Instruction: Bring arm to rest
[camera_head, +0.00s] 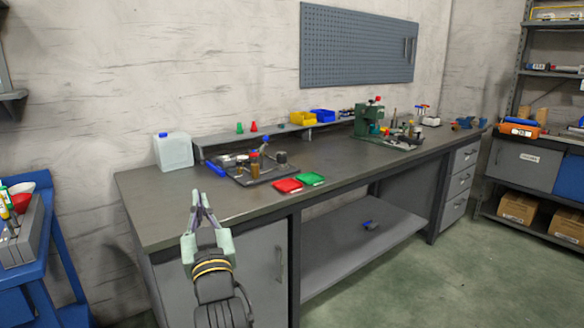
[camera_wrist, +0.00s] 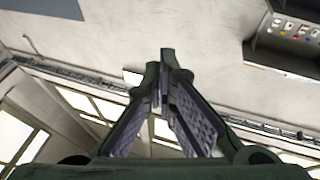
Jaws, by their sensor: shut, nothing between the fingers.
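My gripper (camera_head: 201,198) shows in the head view at the lower left, in front of the workbench (camera_head: 160,205). It points up, and its fingertips overlap the bench's front left part in the picture. The fingers are shut with nothing held between them. In the wrist view my gripper (camera_wrist: 162,75) shows its fingers converging at the tips, with the wall and bright windows behind them. No object touches the fingers in either view.
A blue cart (camera_head: 55,262) stands left. Floor (camera_head: 425,280) is clear at right.

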